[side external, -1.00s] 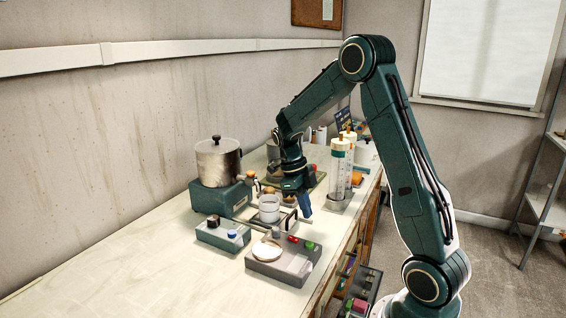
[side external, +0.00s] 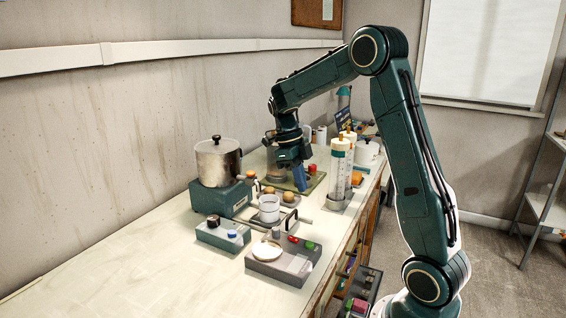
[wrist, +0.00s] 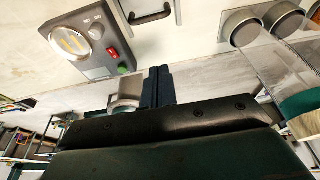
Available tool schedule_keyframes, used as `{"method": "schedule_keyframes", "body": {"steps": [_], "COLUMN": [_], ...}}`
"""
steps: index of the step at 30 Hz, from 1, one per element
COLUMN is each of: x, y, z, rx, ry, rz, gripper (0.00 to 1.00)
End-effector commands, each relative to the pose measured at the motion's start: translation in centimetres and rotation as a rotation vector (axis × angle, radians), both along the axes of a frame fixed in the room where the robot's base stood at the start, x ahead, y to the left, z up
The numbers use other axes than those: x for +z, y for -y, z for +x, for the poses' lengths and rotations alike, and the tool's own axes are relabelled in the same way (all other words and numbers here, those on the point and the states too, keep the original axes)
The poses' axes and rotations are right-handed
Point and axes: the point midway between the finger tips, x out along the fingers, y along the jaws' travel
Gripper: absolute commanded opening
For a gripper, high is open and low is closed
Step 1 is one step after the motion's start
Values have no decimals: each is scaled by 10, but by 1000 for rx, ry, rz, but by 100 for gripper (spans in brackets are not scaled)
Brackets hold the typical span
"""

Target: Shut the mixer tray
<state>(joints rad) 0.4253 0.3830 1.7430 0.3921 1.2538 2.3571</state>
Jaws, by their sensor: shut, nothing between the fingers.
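I cannot tell for sure which part is the mixer tray. A low olive-green base with a red part (side external: 312,168) stands under and behind my gripper in the side view. My gripper (side external: 299,180) points down over the bench near this base, its blue fingers shut and empty. Its fingers also show closed together in the wrist view (wrist: 156,86). A white cup (side external: 268,207) stands in front of it, with a thin rod (side external: 304,221) beside the cup. In the wrist view a dark handle (wrist: 151,17) sits inside a thin grey frame, apart from the fingers.
Clear cylinders (side external: 338,170) stand close to the right of my gripper. A metal pot (side external: 218,162) on a green base stands left. A grey box with a white dish and red and green buttons (side external: 285,262) is nearest. The bench's left front is clear.

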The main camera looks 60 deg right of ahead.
Motion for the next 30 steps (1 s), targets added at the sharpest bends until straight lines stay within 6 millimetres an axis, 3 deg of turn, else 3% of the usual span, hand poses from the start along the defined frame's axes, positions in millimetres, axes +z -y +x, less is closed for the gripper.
{"method": "schedule_keyframes", "body": {"steps": [9, 15, 21, 30], "x": [8, 14, 20, 22], "y": [21, 15, 2, -3], "z": [-39, -61, -71, -72], "rx": [22, 21, 9, 4], "ry": [203, 399, 544, 587], "rz": [-11, -7, 1, 6], "gripper": [0, 0, 0, 0]}}
